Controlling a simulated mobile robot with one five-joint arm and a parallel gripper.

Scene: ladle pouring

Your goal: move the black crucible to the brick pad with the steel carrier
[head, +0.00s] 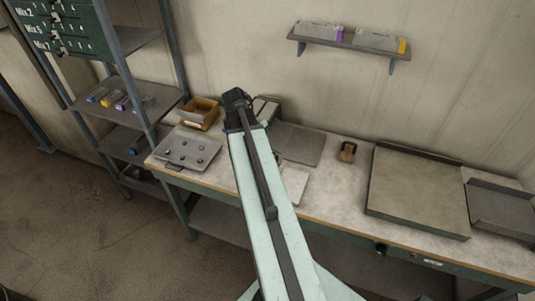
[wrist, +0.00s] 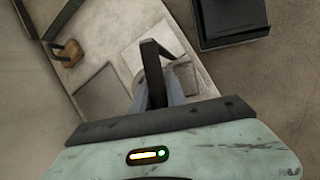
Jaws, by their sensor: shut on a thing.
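My gripper (wrist: 165,92) is at the lower middle of the wrist view, shut on a dark upright bar (wrist: 152,68), which looks like part of the steel carrier. A grey, partly hidden shape (wrist: 186,74) shows just behind the bar; I cannot tell what it is. Beyond lies a pale square slab (wrist: 133,58) on the bench, perhaps the brick pad; it also shows in the head view (head: 293,187), partly behind my arm. I cannot make out the black crucible for certain in either view. My gripper is hidden by my arm in the head view.
A dark flat plate (head: 301,142) lies behind the slab. A small brown block (head: 347,153) stands to its right. A large raised tray (head: 415,195) fills the bench's right part. A metal plate with several small pieces (head: 175,160) and a cardboard bin (head: 199,114) are left.

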